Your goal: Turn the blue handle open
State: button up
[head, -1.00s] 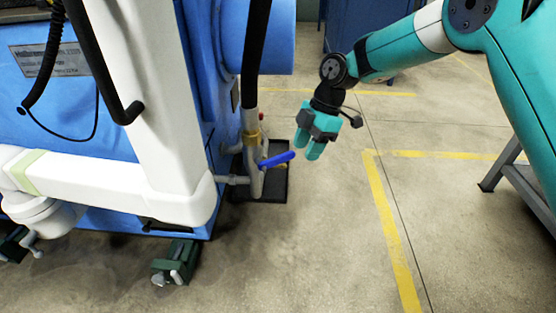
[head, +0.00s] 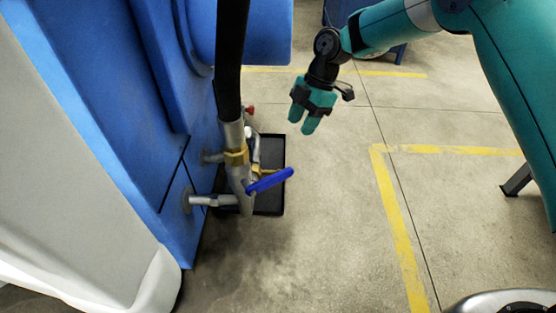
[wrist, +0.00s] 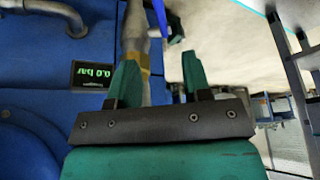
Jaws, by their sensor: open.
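The blue handle (head: 270,181) is a lever on a grey pipe valve beside the blue machine in the head view. It points right and slightly up from the pipe. My gripper (head: 302,124) is above and to the right of the handle, apart from it, with its teal fingers pointing down. In the wrist view the two fingers (wrist: 161,68) are spread with nothing held between them. A blue bar (wrist: 161,17), which looks like the handle, shows beyond the fingers, next to the pipe (wrist: 135,38).
The blue machine (head: 165,120) fills the left, with a white column (head: 75,200) in front. A black hose (head: 231,60) runs down to the valve. A black tray (head: 270,150) lies under the pipes. A small display (wrist: 91,74) shows in the wrist view.

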aim_at(279, 173)
jog(key=b+x, duration=0.3)
jog(key=x, duration=0.5)
jog(key=b+x, duration=0.3)
jog(key=x, duration=0.6)
jog(key=shift+a+f+b, duration=0.15)
jog(key=shift+a+b, duration=0.15)
grip_shut()
jog(key=shift+w, duration=0.1)
